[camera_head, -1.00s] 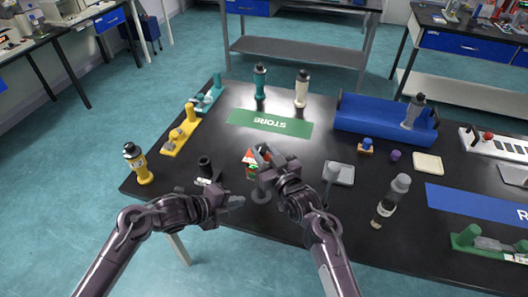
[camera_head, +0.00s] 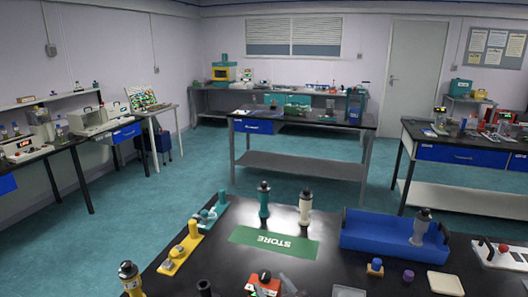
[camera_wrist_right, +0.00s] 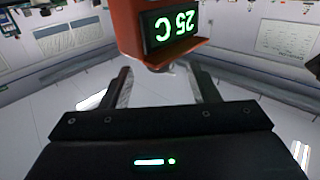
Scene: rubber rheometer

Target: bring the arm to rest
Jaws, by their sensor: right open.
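My right gripper (camera_wrist_right: 163,82) is open in the right wrist view, its two fingers well apart with nothing gripped between them. A red device with a green display (camera_wrist_right: 172,30) is just beyond the fingers; its reading, 25 C, appears upside down. In the head view the red device (camera_head: 262,288) is cut by the bottom edge, with grey tips of what looks like my right gripper (camera_head: 288,284) beside it. I cannot tell whether they touch. My left gripper is not in view.
A yellow stand (camera_head: 181,248) is at the left. Open floor lies beyond the table.

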